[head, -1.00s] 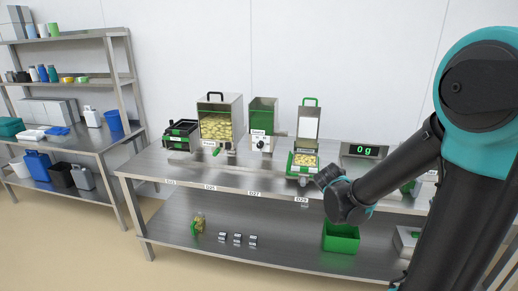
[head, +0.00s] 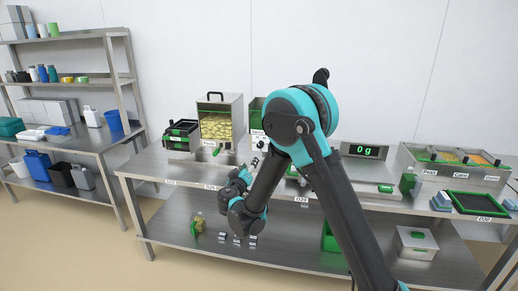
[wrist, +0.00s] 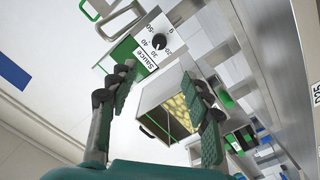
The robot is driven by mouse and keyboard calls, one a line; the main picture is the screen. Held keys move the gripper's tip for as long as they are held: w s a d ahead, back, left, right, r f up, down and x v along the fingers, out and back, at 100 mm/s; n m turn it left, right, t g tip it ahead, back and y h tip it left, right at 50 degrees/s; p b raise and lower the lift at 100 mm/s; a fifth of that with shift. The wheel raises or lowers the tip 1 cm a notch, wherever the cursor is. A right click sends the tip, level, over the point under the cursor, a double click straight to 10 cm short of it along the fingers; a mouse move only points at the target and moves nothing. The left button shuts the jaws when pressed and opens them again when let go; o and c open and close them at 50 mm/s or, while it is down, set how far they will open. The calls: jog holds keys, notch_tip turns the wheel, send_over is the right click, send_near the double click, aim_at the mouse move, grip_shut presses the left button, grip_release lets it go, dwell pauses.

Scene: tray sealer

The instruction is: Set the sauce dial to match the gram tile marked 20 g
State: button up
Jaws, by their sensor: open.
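The sauce dial (wrist: 159,41) is a black round knob on a white scale plate, seen in the upper middle of the wrist view. The figures 30, 40 and 50 are legible, but the exact setting is too small to read. The sauce dispenser (head: 256,104) has a green hopper and is partly hidden behind my arm in the head view. My gripper (wrist: 160,75) is open and empty, its fingers pointing toward the dispensers and apart from the dial. Three small dark-and-white blocks (head: 238,239) lie on the lower shelf; their markings cannot be read, and no 20 g tile is identifiable.
The potato-filled hopper (head: 221,122) stands left of the sauce dispenser and also shows in the wrist view (wrist: 154,108). Black-and-green trays (head: 181,135) stand farther left. Labelled bins (head: 455,172) are at the right.

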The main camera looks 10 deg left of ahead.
jog(key=w, duration=1.6)
jog(key=shift+w+d, duration=0.35)
jog(key=shift+w, duration=0.05)
grip_shut()
